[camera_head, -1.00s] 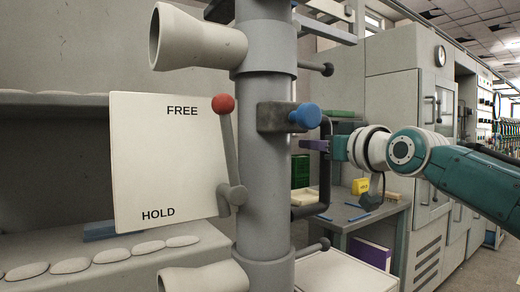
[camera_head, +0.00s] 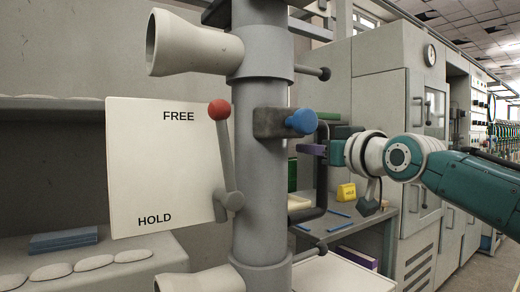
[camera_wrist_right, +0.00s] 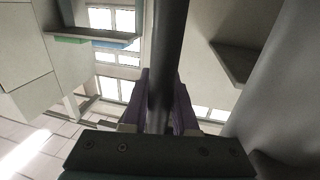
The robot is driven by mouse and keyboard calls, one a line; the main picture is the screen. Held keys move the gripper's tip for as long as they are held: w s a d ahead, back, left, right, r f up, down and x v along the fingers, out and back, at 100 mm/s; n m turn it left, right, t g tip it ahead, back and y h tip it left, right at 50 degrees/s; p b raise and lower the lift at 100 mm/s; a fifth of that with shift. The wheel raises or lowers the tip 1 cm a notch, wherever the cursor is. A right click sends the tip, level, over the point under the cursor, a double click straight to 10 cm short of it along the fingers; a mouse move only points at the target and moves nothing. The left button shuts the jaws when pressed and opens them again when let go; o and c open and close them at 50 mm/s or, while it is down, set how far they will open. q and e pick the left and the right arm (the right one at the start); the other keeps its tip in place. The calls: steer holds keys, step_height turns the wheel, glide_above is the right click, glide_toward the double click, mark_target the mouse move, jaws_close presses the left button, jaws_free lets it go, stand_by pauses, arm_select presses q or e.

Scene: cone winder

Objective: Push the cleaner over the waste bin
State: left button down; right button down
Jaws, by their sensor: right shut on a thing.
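The cleaner is a grey upright column (camera_head: 260,180) with two pale nozzles pointing left, the upper one (camera_head: 190,46) and the lower one (camera_head: 195,281). A panel (camera_head: 160,185) marked FREE above and HOLD below is beside it. Its lever with the red knob (camera_head: 219,110) points up, near FREE. A blue knob (camera_head: 301,121) sits on a dark block on the column. My right gripper (camera_head: 312,149) is shut on the black bar handle (camera_head: 323,185) right of the column. In the right wrist view the dark bar (camera_wrist_right: 167,60) runs between purple fingers (camera_wrist_right: 160,105). I cannot make out a waste bin. My left gripper is out of view.
A shelf (camera_head: 120,262) with pale rounded pieces and a blue box (camera_head: 62,240) is behind at left. A bench (camera_head: 365,225) with a yellow box (camera_head: 346,192) stands behind my right arm. Grey cabinets (camera_head: 385,90) line the back right. Open floor (camera_head: 485,268) shows at far right.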

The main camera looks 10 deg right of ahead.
steer(key=shift+d+f, duration=0.15)
steer(key=shift+d, duration=0.05)
steer(key=c, duration=1.1)
jaws_free()
steer(key=o, duration=0.3)
steer(key=shift+d, duration=0.15)
steer(key=shift+o, duration=0.6)
steer(key=s+d+p, duration=0.1)
steer(key=s+p, duration=0.1)
steer(key=s, duration=0.7)
steer(key=shift+s+d, duration=0.15)
steer(key=shift+s, duration=0.2)
